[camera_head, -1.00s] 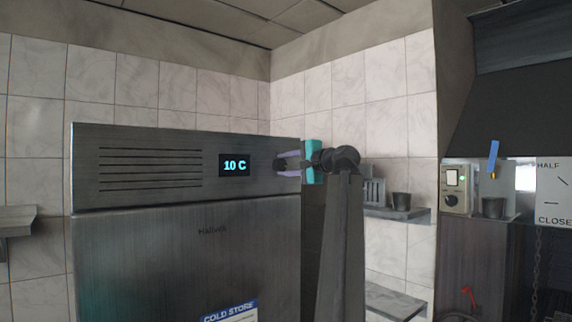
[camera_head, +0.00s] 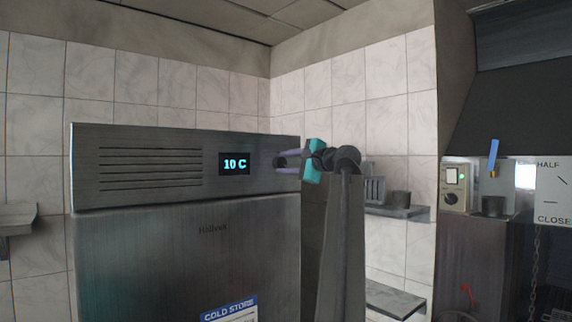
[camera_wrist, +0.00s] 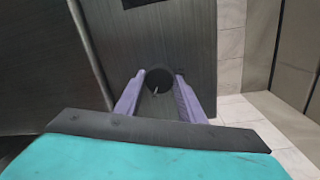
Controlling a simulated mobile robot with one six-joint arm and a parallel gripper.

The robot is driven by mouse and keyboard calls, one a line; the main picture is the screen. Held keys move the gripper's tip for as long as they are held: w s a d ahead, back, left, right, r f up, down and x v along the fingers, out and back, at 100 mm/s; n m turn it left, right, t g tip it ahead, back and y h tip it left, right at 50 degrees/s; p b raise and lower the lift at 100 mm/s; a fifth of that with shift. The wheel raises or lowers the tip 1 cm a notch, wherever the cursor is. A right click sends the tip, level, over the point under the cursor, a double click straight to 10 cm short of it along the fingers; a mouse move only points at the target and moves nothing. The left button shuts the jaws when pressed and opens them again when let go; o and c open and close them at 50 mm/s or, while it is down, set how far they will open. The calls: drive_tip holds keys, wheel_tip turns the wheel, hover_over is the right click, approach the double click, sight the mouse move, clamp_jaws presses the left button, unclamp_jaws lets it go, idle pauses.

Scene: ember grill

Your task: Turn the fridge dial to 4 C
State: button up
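The fridge dial (camera_wrist: 160,79) is a dark round knob with a small pale mark near its lower edge. It sits on the grey metal upper panel of the fridge (camera_head: 135,140), right of a display (camera_head: 234,164) that reads 10 C. My gripper (camera_wrist: 161,82) has its two lilac fingers on either side of the dial, with the tips very close to its edges. I cannot tell whether they press on it. In the head view my gripper (camera_head: 281,162) reaches the panel from the right, its teal body tilted, and the dial is mostly hidden behind the fingers.
A vent grille (camera_head: 150,169) is left of the display, and the fridge door (camera_head: 150,260) is below. A control box (camera_head: 453,187) stands further right.

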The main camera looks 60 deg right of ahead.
drive_tip(key=o, duration=0.4)
drive_tip(key=shift+o, duration=0.2)
drive_tip(key=shift+s, duration=0.15)
drive_tip(key=b+v, duration=0.5)
drive_tip(key=v, duration=0.8)
drive_tip(key=shift+s, duration=0.35)
drive_tip(key=shift+a, duration=0.1)
